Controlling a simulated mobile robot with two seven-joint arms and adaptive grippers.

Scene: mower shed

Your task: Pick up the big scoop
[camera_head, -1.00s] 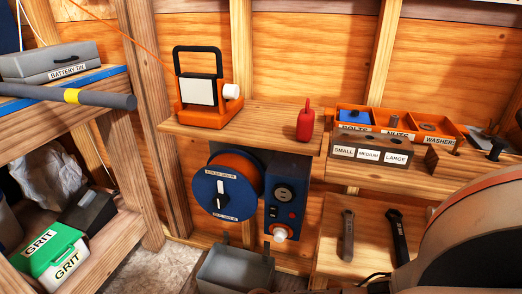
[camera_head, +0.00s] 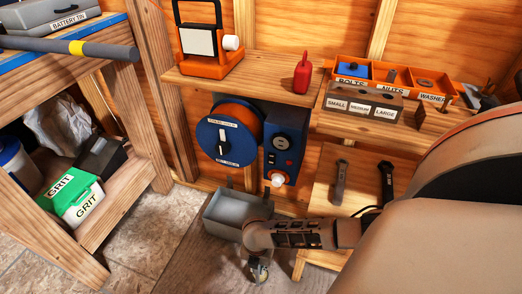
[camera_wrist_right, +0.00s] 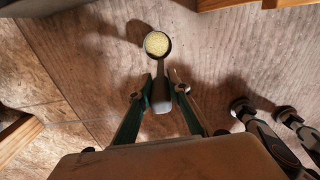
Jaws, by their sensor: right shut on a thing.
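In the right wrist view a grey scoop (camera_wrist_right: 161,88) shows with its round bowl pointing away from my wrist. The bowl holds pale yellow grains (camera_wrist_right: 157,44). My right gripper (camera_wrist_right: 160,88) is shut on the scoop's handle, with a finger on either side. In the head view the right gripper (camera_head: 259,270) is low, over the floor just in front of the grey bin (camera_head: 231,214); the scoop is small and hard to make out there. My left gripper is not in view.
Green-and-white grit box (camera_head: 76,201) stands on the lower left shelf. The orange-and-blue reel (camera_head: 226,136) hangs under the middle shelf (camera_head: 262,72). A size block (camera_head: 363,105) sits right. Floor (camera_head: 150,240) at the lower left is open.

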